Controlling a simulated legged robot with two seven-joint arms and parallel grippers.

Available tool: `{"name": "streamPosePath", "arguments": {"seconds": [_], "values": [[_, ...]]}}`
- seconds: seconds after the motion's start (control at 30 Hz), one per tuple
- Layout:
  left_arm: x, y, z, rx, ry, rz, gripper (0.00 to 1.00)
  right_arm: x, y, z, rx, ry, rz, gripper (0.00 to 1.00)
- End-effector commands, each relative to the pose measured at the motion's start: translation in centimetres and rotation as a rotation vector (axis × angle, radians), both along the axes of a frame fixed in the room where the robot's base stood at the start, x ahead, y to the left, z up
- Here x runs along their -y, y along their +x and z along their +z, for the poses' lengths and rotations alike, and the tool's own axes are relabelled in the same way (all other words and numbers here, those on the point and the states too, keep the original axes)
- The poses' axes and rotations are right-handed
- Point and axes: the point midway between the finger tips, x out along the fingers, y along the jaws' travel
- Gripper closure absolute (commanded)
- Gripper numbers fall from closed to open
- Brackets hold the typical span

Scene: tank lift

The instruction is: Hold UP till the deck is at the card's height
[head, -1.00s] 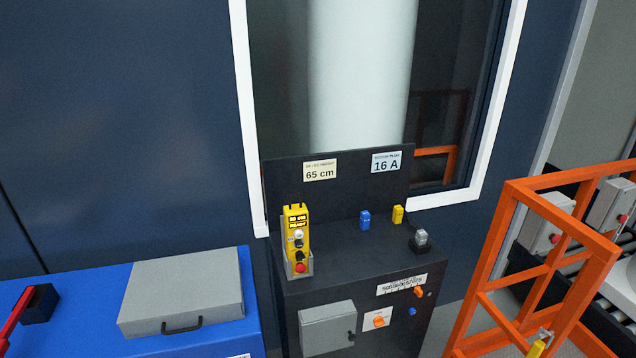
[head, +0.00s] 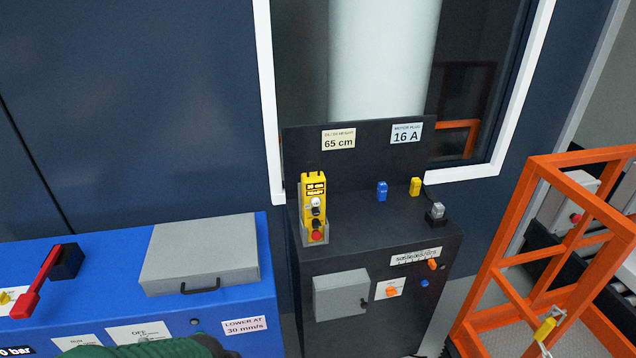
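The yellow pendant (head: 313,195) stands upright in a grey holder on the dark console (head: 365,235). It has a small dark display at its top, white and black buttons, and a red button low down. The cream card (head: 338,139) on the console's back panel reads 65 cm; its small heading is hard to read. I cannot make out the deck in this view. Neither gripper shows. A dark green rounded shape, possibly part of my arm, cuts into the bottom edge at left.
A blue cabinet (head: 110,270) at left carries a grey case (head: 200,255), a red lever (head: 37,283) and a LOWER AT 30 mm/s label. A white card (head: 406,133) reads 16 A. Blue and yellow plugs stand on the console. An orange railing frame (head: 535,250) stands at right.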

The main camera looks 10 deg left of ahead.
Motion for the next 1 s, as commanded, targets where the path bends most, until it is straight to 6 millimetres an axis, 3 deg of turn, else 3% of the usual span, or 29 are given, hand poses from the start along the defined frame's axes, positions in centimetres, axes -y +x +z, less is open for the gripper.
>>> {"name": "streamPosePath", "arguments": {"seconds": [0.43,0.7,1.0], "values": [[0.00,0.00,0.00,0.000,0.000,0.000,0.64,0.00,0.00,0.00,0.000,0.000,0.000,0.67],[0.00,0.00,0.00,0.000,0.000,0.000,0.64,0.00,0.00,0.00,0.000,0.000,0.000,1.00],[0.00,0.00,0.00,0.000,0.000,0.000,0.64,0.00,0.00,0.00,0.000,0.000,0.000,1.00]]}}
